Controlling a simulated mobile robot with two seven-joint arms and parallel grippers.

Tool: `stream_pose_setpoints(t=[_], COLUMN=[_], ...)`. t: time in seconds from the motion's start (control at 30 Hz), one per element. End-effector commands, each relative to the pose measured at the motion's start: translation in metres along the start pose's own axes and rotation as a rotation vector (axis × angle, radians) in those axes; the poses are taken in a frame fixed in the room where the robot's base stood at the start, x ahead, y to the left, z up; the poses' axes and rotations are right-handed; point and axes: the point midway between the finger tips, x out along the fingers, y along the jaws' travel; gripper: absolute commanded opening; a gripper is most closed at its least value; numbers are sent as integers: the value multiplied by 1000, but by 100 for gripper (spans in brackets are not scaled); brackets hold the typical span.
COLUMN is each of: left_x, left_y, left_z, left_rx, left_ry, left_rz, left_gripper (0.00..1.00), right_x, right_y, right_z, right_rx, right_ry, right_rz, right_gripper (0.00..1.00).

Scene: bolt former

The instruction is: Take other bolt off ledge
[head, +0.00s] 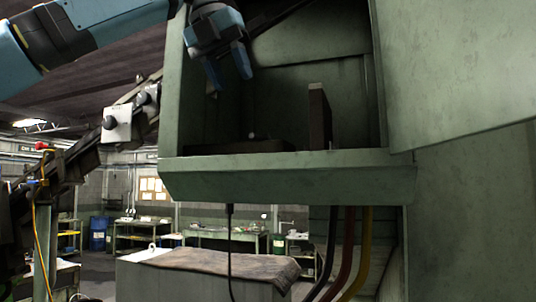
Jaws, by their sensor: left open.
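The green cabinet's front ledge (290,178) runs along the bottom of an open compartment. A small pale rounded thing (251,136), perhaps the end of a bolt, shows low inside the compartment. It is too small to be sure. My left gripper (230,78) is blue, open and points down at the upper left of the opening. It is above and to the left of the small pale thing, clearly apart from it. No bolt shows between its fingers. The ledge's lip may hide things lying low behind it. My right gripper is not in view.
A dark upright plate (319,117) stands inside the compartment at right. A dark low block (240,146) lies along its floor. The cabinet's left wall (173,90) and the open green door (460,70) bound the space. Cables (347,250) hang below.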

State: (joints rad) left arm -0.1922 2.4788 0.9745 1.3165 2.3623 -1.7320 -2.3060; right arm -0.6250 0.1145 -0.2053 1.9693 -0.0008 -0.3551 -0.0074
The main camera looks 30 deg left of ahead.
Motion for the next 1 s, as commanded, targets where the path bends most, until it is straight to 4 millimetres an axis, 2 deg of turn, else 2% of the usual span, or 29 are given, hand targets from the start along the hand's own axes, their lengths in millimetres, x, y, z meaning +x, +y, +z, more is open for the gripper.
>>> stream_pose_setpoints(t=[0.13, 0.43, 0.7, 1.0], left_x=[26, 51, 88, 93], left_y=[1, 0, -2, -2], left_z=[0, 1, 2, 2], left_rx=[-1, -2, -2, -3], left_ry=[1, 0, 0, -2], left_rz=[0, -1, -2, -3], left_gripper=[42, 42, 42, 42], right_x=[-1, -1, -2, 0], right_y=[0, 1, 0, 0], right_z=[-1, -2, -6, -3], right_rx=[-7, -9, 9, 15], right_ry=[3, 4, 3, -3], right_rz=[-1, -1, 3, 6], right_gripper=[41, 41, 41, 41])
